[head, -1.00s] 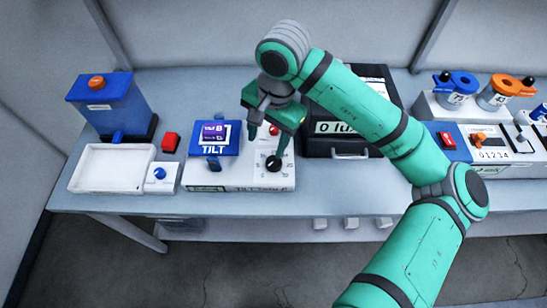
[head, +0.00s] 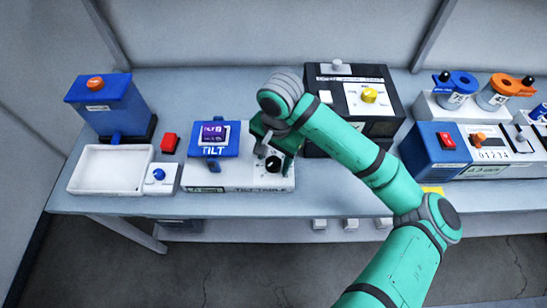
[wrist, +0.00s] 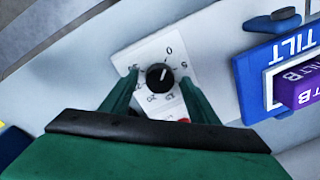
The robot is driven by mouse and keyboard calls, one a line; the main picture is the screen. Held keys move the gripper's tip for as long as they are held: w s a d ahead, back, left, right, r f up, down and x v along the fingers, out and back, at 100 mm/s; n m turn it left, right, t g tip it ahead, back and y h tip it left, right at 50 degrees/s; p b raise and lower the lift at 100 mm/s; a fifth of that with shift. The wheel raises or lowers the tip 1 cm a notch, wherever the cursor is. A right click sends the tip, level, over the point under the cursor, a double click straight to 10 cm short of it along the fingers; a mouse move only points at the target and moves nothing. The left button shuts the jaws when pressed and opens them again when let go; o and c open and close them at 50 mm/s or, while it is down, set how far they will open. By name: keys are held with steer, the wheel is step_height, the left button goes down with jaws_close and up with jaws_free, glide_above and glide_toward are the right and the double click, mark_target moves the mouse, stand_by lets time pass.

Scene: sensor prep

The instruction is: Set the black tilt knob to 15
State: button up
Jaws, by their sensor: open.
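The black tilt knob (wrist: 160,76) sits on a white dial plate (wrist: 150,50) marked from 0 to 30. Its white pointer line points about toward the 0 mark. My gripper (wrist: 158,80) is open, its two green fingers on either side of the knob; I cannot tell whether they touch it. In the head view the knob (head: 273,164) shows beside my gripper on the white tilt table base (head: 225,182). The blue tilt platform (head: 222,165), with a purple block (head: 213,134) on it, is left of the knob.
A red button (head: 169,143), a white tray (head: 108,165) and a blue dispenser (head: 112,105) stand to the left. A black box with a yellow knob (head: 369,95) stands behind to the right. A blue box (head: 428,152) stands farther right.

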steer(key=shift+d+f, duration=0.1)
steer(key=shift+d, duration=0.05)
steer(key=shift+a, duration=0.2)
steer(key=shift+s+a, duration=0.1)
steer(key=shift+c, duration=0.9)
steer(key=c, duration=0.9)
steer(key=shift+o, duration=0.2)
